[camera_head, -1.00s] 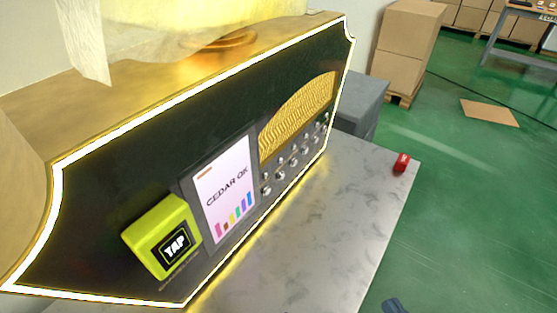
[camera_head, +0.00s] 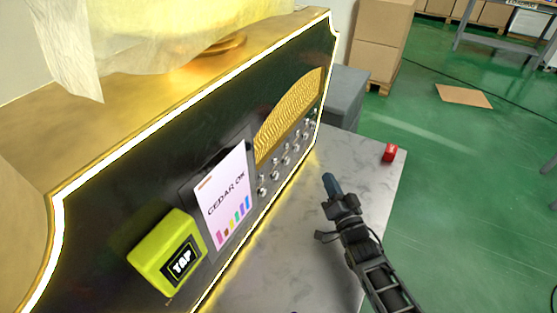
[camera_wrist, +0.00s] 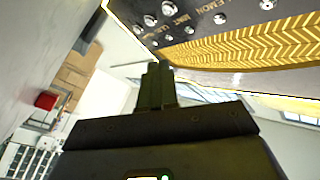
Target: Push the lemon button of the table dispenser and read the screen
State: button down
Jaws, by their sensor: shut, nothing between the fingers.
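The table dispenser (camera_head: 110,205) has a dark front panel with a glowing border. Its screen (camera_head: 224,192) reads "CEDAR OK" above several coloured bars. Rows of small round silver buttons (camera_head: 275,175) sit right of the screen, too small to read there. In the wrist view, the lemon label (camera_wrist: 209,19) shows on the panel at the top, among silver buttons and a mint label. I cannot tell for sure which button it marks. My gripper (camera_head: 328,179) is shut and empty, in front of the panel's right part and apart from it. Its closed fingers show in the wrist view (camera_wrist: 157,85).
A yellow-green TAP reader (camera_head: 165,250) juts from the panel left of the screen. A small red object (camera_head: 390,152) lies near the marble table's (camera_head: 265,270) right edge. A grey box stands behind, with cardboard boxes (camera_head: 382,45) farther back. The green floor at right is mostly open.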

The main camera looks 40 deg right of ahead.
aim_at(287, 161)
jog(key=shift+w+d+r, duration=0.1)
jog(key=shift+w+d, duration=0.05)
jog(key=shift+w, duration=0.2)
jog(key=shift+w, duration=0.1)
jog(key=w+a+b, duration=0.2)
jog(key=w+a, duration=0.1)
jog(key=w, duration=0.5)
jog(key=shift+w, duration=0.1)
dwell(2.1)
jog(key=shift+w+a+b, duration=0.15)
jog(key=shift+w+b, duration=0.15)
jog(key=shift+w+a, duration=0.2)
jog(key=shift+w, duration=0.2)
dwell(0.7)
jog(key=shift+s, duration=0.15)
jog(key=shift+s+d+b, duration=0.3)
jog(key=shift+s+d, duration=0.05)
jog(key=shift+s, duration=0.3)
